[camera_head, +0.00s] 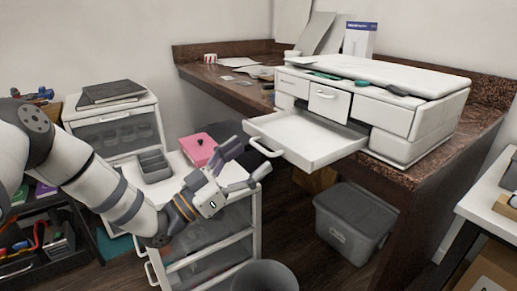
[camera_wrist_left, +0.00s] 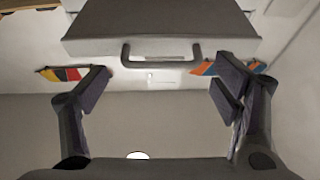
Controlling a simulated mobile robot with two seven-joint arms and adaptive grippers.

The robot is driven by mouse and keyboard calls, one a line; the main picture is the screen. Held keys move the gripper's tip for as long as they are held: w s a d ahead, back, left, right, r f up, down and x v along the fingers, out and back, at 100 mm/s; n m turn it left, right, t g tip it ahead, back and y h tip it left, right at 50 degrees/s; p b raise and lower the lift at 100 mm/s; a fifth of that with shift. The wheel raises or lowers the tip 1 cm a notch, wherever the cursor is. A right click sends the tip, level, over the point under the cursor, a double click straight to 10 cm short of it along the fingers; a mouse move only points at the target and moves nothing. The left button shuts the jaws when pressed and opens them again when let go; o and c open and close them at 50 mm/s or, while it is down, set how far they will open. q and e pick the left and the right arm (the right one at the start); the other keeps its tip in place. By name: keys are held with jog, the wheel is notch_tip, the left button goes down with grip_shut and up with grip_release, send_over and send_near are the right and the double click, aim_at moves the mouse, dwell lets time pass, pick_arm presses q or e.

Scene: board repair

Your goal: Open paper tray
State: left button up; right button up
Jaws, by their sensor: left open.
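A white paper tray (camera_head: 302,136) sticks far out from the front of a white desktop unit (camera_head: 385,85) on the counter. Its loop handle (camera_head: 266,148) faces my left arm. My left gripper (camera_head: 246,164) is open and empty, just below and left of the handle. In the left wrist view, the tray (camera_wrist_left: 160,22) shows as a grey panel. Its handle (camera_wrist_left: 161,54) lies between and beyond the spread fingers of the left gripper (camera_wrist_left: 163,76), apart from them. My right gripper is not in view.
The unit stands on a dark granite counter (camera_head: 240,96). Below the gripper is a white drawer cart (camera_head: 215,247) with a pink box (camera_head: 198,148) and grey bin (camera_head: 154,168). A lidded grey tub (camera_head: 352,222) and round bin (camera_head: 265,277) stand on the floor.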

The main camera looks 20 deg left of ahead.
pick_arm(q)
jog(key=x, duration=0.3)
jog(key=shift+w+d, duration=0.15)
jog(key=shift+w, duration=0.1)
jog(key=c, duration=1.4)
jog(key=shift+w+d+b, duration=0.3)
jog(key=shift+w+d, duration=0.4)
jog(key=shift+w, duration=0.1)
jog(key=o, duration=1.4)
send_near(272, 144)
jog(key=v, duration=0.3)
